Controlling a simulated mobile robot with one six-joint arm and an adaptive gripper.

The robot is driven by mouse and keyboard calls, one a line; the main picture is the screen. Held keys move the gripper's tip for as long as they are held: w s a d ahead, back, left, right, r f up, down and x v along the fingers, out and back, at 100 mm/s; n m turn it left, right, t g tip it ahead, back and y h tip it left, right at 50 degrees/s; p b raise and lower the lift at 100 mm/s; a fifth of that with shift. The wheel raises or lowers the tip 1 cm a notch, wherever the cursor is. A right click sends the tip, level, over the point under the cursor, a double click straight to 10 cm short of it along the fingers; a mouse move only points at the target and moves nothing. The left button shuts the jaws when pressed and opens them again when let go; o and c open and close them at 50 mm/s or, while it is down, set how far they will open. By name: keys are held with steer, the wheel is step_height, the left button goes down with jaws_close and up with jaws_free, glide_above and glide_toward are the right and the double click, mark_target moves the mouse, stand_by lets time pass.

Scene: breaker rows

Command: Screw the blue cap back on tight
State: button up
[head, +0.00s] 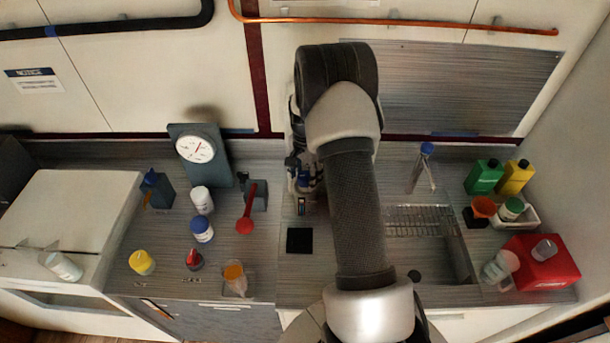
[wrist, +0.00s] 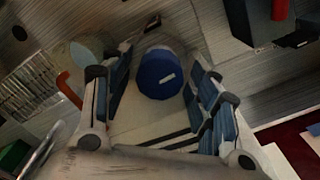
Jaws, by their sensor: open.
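The blue cap (wrist: 160,76) shows in the wrist view as a round blue top with a small white mark. It lies between the two spread fingers of my gripper (wrist: 155,88), with a gap on both sides. A pale surface shows around and below the cap; I cannot tell how the cap sits on what is under it. In the head view my gripper (head: 303,183) hangs low over the counter near the back wall, beside my arm. It hides most of what is there.
Another blue-topped white jar (head: 202,229) stands on the left, near a white bottle (head: 202,200) and a red-handled lever (head: 249,205). A black square (head: 299,240) lies in front of my gripper. The sink grid (head: 420,219) and tap (head: 424,165) are to the right.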

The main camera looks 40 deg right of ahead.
steer(key=n, duration=0.3)
steer(key=n+b, duration=0.1)
steer(key=n, duration=0.3)
steer(key=shift+n, duration=0.4)
steer(key=n, duration=0.4)
steer(key=shift+n, duration=0.3)
steer(key=n, duration=0.4)
steer(key=shift+b, duration=0.35)
steer(key=shift+c, duration=0.4)
steer(key=c, duration=0.8)
steer(key=shift+m, duration=1.2)
steer(key=shift+c, duration=0.3)
steer(key=o, duration=1.1)
